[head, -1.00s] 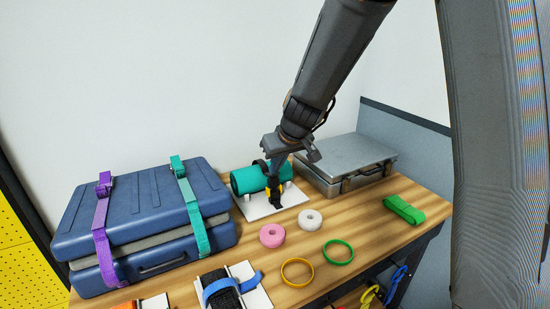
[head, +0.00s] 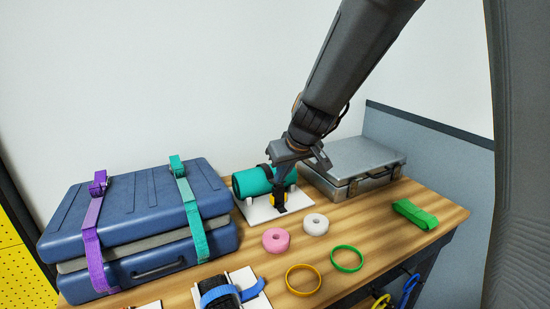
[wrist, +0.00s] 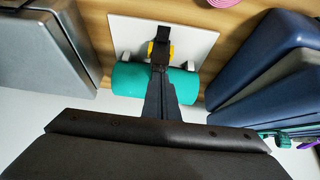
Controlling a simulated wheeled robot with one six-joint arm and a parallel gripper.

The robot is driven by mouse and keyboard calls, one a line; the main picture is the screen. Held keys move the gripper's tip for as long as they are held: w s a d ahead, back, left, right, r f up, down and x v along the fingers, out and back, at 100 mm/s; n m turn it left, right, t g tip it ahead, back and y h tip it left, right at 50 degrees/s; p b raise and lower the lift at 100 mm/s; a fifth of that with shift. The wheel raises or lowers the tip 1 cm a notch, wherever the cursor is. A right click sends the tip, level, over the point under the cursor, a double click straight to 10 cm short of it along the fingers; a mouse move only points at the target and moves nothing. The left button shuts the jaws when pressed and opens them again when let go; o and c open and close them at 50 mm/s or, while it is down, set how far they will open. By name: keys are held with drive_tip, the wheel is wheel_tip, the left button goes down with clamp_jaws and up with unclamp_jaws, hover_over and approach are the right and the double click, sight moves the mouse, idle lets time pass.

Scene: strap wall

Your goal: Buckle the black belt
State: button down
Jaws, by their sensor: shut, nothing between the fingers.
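The black belt (wrist: 163,33) wraps a teal roll (head: 249,182) that lies on a white board (head: 256,212). Its yellow buckle (head: 282,199) is at the front of the roll and also shows in the wrist view (wrist: 151,51). A black strap end hangs below the buckle onto the board. My gripper (wrist: 159,72) is shut and empty, with its fingertips over the roll right at the buckle. I cannot tell whether they touch the belt. The fingers hide part of the belt, so I cannot tell whether the strap is through the buckle.
A blue case (head: 140,215) with purple and teal straps stands left of the board. A silver case (head: 350,160) is close on the right. A pink ring (head: 276,240), a white ring (head: 316,224), yellow and green bands and a green strap (head: 415,214) lie in front.

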drive_tip(key=v, duration=0.8)
drive_tip(key=s+d+f+m+g, duration=0.1)
drive_tip(key=s+d+f+g, duration=0.1)
drive_tip(key=s, duration=0.5)
drive_tip(key=s+d+f+m+g+h, duration=0.1)
drive_tip(key=s+d+f+m, duration=0.1)
drive_tip(key=s+d+f, duration=0.2)
drive_tip(key=s+d+f+m+g+h, duration=0.1)
drive_tip(key=s+d+f, duration=0.3)
drive_tip(key=s+f, duration=0.4)
drive_tip(key=shift+s+m+g, duration=0.3)
drive_tip(key=shift+s+g, duration=0.5)
drive_tip(key=shift+s, duration=0.6)
